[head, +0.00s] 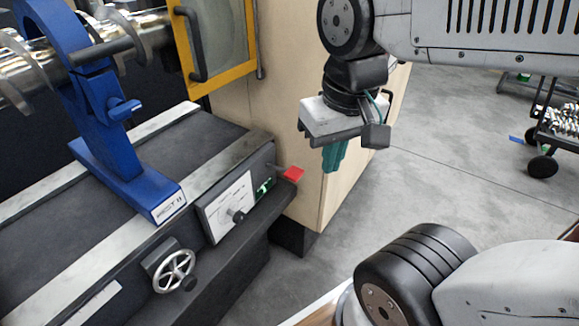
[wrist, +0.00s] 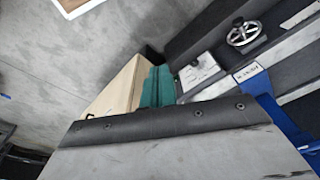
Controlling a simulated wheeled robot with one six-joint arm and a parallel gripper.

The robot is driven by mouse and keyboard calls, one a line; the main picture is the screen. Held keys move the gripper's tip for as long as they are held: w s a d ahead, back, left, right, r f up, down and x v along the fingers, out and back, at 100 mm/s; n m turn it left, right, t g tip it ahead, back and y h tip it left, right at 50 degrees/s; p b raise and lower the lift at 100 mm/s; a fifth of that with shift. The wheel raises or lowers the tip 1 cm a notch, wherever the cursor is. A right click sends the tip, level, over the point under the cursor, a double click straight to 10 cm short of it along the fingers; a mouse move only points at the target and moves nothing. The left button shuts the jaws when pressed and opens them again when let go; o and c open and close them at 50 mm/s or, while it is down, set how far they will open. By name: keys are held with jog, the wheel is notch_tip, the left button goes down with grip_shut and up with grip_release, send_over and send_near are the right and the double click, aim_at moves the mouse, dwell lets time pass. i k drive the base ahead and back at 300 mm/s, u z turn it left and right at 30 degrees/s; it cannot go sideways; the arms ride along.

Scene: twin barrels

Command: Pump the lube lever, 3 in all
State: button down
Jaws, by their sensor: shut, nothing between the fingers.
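A short lever with a red end (head: 292,174) sticks out from the end of the machine bed, beside a small green label (head: 264,188). I take it to be the lube lever. My gripper (head: 334,158) hangs with its teal fingers pointing down, to the right of the red end and apart from it in the head view. The fingers are together with nothing between them. In the wrist view the teal fingers (wrist: 158,88) show above the dark gripper body, and the lever is not visible there.
A wooden cabinet (head: 232,108) stands behind. Grey floor is open at right, with a black cart (head: 560,125) farther off.

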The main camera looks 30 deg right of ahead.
aim_at(294, 172)
jog(key=k, duration=0.5)
jog(key=u, duration=1.9)
jog(key=i, duration=0.9)
jog(key=z, duration=1.6)
jog(key=i, duration=0.5)
jog(key=z, duration=0.05)
